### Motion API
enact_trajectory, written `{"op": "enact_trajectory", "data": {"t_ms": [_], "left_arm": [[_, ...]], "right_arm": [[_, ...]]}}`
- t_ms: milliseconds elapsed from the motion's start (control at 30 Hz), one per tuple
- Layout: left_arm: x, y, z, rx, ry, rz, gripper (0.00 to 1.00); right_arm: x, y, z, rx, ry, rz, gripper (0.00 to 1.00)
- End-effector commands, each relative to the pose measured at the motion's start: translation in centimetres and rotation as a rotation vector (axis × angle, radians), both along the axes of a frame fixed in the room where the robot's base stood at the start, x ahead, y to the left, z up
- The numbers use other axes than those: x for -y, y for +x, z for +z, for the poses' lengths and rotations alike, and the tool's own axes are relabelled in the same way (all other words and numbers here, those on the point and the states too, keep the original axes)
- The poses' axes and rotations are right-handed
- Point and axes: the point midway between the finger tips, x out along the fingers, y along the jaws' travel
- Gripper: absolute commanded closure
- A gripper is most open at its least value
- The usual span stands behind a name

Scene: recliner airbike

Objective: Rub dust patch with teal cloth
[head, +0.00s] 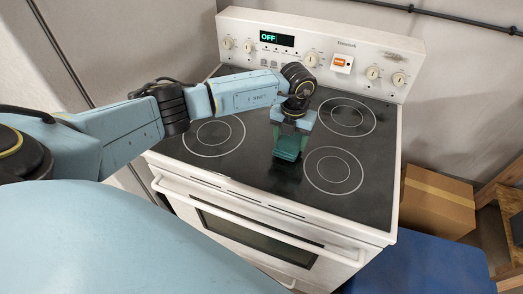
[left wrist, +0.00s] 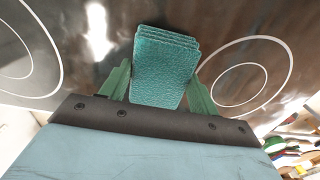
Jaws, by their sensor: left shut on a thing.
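The teal cloth (head: 287,153) is a folded, layered pad over the middle of the black glass cooktop (head: 262,165). My left gripper (head: 290,135) is shut on it from above, with the fingers pointing down. In the left wrist view, the cloth (left wrist: 165,65) sits between the two green fingers of the left gripper (left wrist: 160,88). I cannot tell whether the cloth touches the glass. I cannot make out a distinct dust patch; the cloth and gripper may hide part of the surface. My right gripper is not in view.
The stove's back panel (head: 370,52) with knobs and an OFF display rises behind the cooktop. A front oven handle (head: 250,215) runs along the near side. A cardboard box (head: 437,200) and a blue surface (head: 420,270) stand at the right. The cooktop holds no other objects.

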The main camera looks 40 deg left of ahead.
Motion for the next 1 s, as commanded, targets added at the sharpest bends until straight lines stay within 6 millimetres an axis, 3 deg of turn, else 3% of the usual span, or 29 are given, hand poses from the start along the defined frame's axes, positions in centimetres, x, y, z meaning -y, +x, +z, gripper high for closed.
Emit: {"op": "enact_trajectory", "data": {"t_ms": [1000], "left_arm": [[0.00,0.04,-0.96,0.001,-0.001,0.000,0.57]], "right_arm": [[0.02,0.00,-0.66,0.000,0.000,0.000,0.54]]}}
